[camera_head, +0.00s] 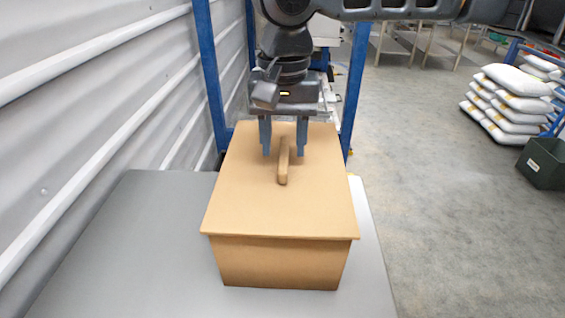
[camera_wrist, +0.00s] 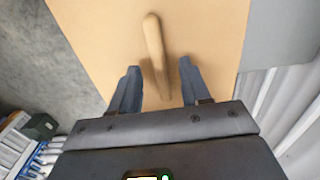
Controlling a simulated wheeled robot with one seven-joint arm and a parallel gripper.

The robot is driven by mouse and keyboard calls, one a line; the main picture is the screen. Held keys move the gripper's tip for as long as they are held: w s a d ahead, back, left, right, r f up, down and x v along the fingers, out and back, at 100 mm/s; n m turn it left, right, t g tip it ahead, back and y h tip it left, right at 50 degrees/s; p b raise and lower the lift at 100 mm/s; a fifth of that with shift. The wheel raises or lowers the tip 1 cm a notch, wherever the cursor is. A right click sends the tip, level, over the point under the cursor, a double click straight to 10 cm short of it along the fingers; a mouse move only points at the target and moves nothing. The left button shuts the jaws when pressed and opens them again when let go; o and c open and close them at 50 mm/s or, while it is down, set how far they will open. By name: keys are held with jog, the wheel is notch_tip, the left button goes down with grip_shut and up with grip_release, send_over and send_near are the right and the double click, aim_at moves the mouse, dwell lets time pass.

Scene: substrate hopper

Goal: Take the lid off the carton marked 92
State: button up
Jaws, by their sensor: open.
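A tan carton (camera_head: 281,264) stands on the grey table, with a flat tan lid (camera_head: 246,207) on top. No number shows on the side facing the head camera. My gripper (camera_head: 284,154) points down over the far half of the lid, fingers open. In the wrist view the fingers (camera_wrist: 158,75) are on either side of the handle's near end, with a gap on both sides. Nothing is held.
The grey table (camera_head: 120,262) is bare to the left of the carton. A corrugated wall (camera_head: 100,90) runs along the left. A blue frame (camera_head: 208,75) stands behind the carton. White sacks (camera_head: 512,100) and a dark green bin (camera_head: 545,163) are on the floor at right.

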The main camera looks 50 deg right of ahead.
jog(key=shift+f, duration=1)
grip_shut()
